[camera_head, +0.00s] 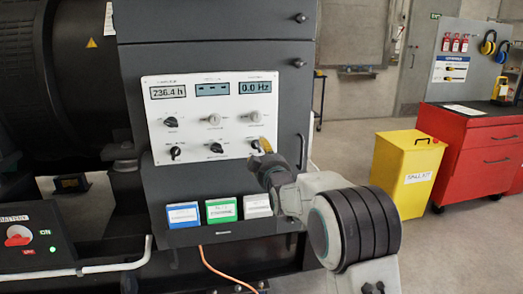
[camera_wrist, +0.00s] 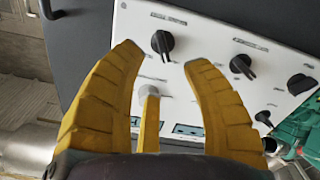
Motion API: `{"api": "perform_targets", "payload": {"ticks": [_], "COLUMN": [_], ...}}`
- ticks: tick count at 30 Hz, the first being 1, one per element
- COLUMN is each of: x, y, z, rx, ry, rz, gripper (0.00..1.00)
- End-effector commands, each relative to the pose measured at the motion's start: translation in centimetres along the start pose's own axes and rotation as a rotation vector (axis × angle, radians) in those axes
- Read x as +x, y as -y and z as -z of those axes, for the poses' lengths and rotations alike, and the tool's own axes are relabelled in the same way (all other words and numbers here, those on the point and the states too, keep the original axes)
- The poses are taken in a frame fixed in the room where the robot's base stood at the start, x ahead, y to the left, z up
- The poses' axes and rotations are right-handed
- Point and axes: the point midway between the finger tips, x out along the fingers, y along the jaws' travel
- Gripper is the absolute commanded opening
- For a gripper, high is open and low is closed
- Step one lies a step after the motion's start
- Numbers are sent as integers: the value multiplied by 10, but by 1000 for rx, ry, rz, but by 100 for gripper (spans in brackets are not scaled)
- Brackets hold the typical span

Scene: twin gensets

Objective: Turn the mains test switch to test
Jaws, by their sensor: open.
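In the wrist view the panel appears upside down. My gripper (camera_wrist: 163,60) is open, its fingertips either side of a black knob (camera_wrist: 162,43), which shows just beyond them. Contact cannot be told. A grey knob (camera_wrist: 151,91) and a narrow yellow piece show between the fingers.
Other black knobs (camera_wrist: 242,66) sit close to the right finger. Below the panel are blue, green and white boxes (camera_head: 222,210). A battery switch (camera_head: 18,236) is at lower left. A yellow spill kit bin (camera_head: 405,170) and a red cabinet (camera_head: 470,150) stand right, with open floor before them.

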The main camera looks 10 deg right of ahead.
Motion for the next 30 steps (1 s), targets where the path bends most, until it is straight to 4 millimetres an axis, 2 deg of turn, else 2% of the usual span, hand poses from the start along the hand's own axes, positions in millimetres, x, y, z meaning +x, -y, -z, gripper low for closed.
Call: {"api": "perform_targets", "payload": {"ticks": [15,22,30], "x": [52,63,65], "y": [0,0,0], "z": [0,0,0], "rx": [1,1,1], "ry": [2,3,3], "rz": [1,2,1], "gripper": [44,44,44]}}
